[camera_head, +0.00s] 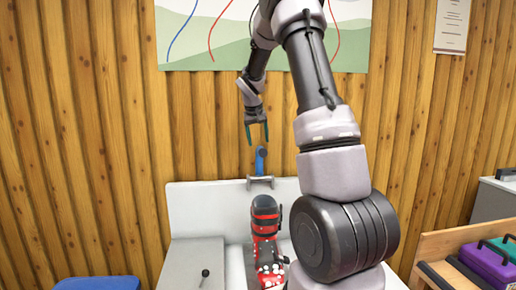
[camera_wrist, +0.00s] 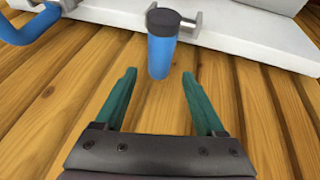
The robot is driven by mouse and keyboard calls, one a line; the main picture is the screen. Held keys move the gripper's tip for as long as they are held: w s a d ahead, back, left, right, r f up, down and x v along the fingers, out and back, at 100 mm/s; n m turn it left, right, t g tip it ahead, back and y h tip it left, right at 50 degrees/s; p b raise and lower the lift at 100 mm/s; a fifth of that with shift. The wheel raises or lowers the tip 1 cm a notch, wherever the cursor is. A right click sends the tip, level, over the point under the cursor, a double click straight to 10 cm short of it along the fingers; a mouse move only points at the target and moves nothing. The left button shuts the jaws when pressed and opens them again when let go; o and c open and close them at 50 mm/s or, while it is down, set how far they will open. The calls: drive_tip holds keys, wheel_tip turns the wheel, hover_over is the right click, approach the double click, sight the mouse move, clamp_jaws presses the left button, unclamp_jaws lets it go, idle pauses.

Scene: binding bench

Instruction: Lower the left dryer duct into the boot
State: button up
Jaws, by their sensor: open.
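My gripper (camera_head: 256,132) is open and empty, its two teal fingers pointing down just above a blue dryer duct (camera_head: 260,160) at the back panel in the head view. In the wrist view my gripper (camera_wrist: 160,74) has its fingers spread, with the end of a blue duct (camera_wrist: 162,50) between and just beyond the tips, apart from them. A second blue duct (camera_wrist: 30,27), curved, is at the wrist view's upper left. I cannot tell which is the left one.
The white back panel (camera_head: 205,205) stands behind the boot against a wooden wall (camera_head: 110,130). A grey surface with a small lever (camera_head: 205,274) is left of the boot. A blue thing (camera_head: 98,284) is lower left; a wooden crate (camera_head: 440,245) with a purple case (camera_head: 488,262) is right.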

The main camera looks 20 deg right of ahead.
sight(260, 146)
drive_tip(key=shift+x, duration=2.2)
drive_tip(key=shift+d, duration=0.1)
clamp_jaws()
